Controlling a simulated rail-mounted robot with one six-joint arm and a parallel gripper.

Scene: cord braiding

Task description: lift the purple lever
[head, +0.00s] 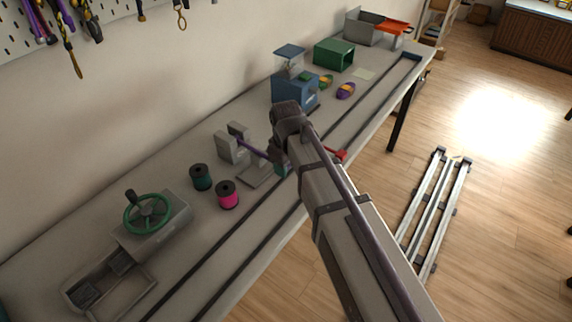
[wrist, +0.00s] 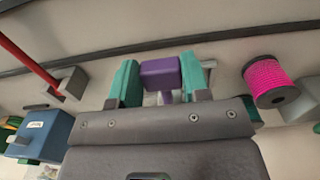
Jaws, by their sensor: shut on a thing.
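The purple lever (head: 250,147) runs from a grey bracket (head: 232,146) on the bench to my gripper in the head view. In the wrist view its purple block-shaped end (wrist: 160,72) sits between my two teal fingers. My gripper (wrist: 158,82) is shut on this end. In the head view my gripper (head: 282,168) is mostly hidden behind my own arm, with only a bit of teal showing, and the lever's far end is hidden there too.
Teal (head: 201,177) and pink (head: 228,195) spools stand left of the bracket. A green handwheel (head: 147,213) is nearer. A blue machine (head: 296,92) and a red lever (head: 336,155) are close on the other side. A dark rail slot (head: 245,244) runs along the bench.

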